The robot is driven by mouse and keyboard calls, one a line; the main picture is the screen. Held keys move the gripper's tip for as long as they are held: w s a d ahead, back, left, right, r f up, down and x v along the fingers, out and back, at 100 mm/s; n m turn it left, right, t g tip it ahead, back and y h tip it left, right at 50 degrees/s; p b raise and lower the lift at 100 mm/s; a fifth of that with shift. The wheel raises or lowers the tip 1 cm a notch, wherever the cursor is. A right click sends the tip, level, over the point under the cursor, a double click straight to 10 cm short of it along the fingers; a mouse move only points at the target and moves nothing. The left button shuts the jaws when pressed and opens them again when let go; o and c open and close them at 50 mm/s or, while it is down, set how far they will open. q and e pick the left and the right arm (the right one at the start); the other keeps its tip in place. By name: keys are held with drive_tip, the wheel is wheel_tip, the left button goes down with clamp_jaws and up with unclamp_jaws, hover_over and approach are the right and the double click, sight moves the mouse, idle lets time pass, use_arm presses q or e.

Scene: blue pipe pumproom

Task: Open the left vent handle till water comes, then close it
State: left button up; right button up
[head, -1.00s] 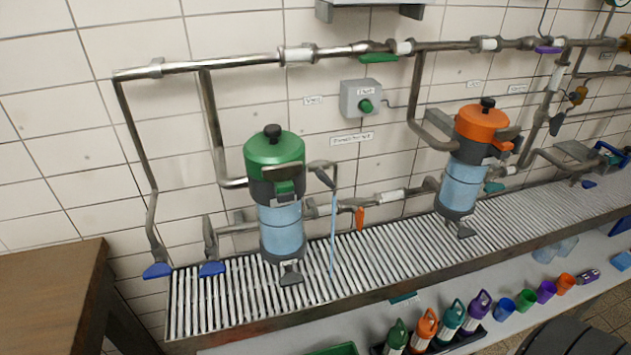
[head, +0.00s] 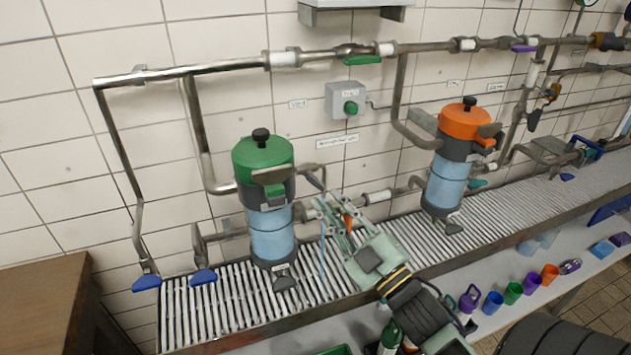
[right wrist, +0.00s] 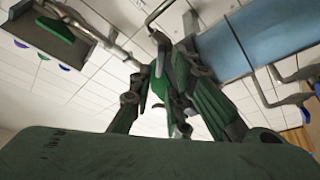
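The left filter housing (head: 270,225) has a green cap and a blue clear body. A short vent pipe leaves its right side and carries a dark vent handle (head: 315,181), which slants down to the right. A thin blue stream of water (head: 322,256) runs down below the vent to the grating. My right gripper (head: 336,207) has its pale green fingers apart, just below and right of the vent handle. In the right wrist view the fingers (right wrist: 176,58) point up beside the blue housing body. I cannot tell whether they touch the handle. My left gripper is out of view.
A slatted drain grating (head: 225,300) runs under the pipes. An orange-capped housing (head: 447,165) stands to the right. An orange-handled valve is partly hidden behind my gripper. Blue handles (head: 203,277) hang at the left. Several coloured cups and bottles stand on the lower shelf.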

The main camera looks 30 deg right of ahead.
sight(318, 187)
drive_tip(key=p+x, duration=0.1)
drive_tip(key=x, duration=0.4)
drive_tip(key=shift+w+d+r+p, duration=0.1)
drive_tip(key=shift+w+p, duration=0.2)
drive_tip(key=shift+p, duration=0.05)
drive_tip(key=shift+w, duration=0.55)
clamp_jaws()
